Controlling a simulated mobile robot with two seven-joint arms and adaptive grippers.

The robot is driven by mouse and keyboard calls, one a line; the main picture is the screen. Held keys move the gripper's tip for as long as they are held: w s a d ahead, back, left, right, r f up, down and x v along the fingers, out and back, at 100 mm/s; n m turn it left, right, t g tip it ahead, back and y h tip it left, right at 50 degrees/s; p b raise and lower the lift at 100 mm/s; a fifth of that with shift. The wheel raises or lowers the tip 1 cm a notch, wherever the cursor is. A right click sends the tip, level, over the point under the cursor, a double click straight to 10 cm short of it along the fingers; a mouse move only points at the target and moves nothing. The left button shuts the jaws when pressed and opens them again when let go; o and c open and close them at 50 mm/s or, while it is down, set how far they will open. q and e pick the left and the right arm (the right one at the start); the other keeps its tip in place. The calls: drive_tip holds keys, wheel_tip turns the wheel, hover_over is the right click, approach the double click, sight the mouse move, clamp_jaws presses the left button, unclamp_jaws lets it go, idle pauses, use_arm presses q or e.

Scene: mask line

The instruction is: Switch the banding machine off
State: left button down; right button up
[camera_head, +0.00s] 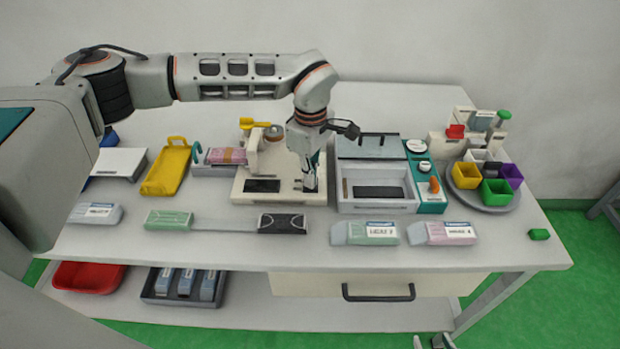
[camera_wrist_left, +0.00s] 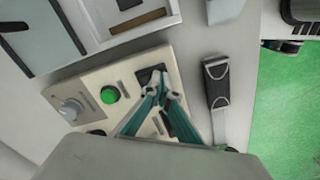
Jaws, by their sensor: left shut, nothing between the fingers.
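The banding machine (camera_head: 250,188) is a cream unit with a flat base, a yellow part and a roll on top, standing mid-table in the head view. In the left wrist view its panel (camera_wrist_left: 85,82) carries a grey knob (camera_wrist_left: 69,108), a green button (camera_wrist_left: 110,94) and a black switch (camera_wrist_left: 147,76). My left gripper (camera_head: 309,187) is shut and empty, pointing down at the right front of the base. In the left wrist view its fingertips (camera_wrist_left: 160,92) are at the black switch and partly cover it. I cannot tell whether they touch it or which way it is set.
A tray sealer (camera_head: 345,207) with a teal control panel (camera_head: 430,207) stands close on the right. A strip with a black buckle end (camera_head: 282,223) lies in front. Boxes (camera_head: 365,233) line the front edge. A turntable with coloured cups (camera_head: 485,197) is at far right.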

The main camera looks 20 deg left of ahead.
use_arm(q)
drive_tip(key=shift+r+p, duration=2.35)
drive_tip(key=shift+r, duration=1)
drive_tip(key=shift+f, duration=0.1)
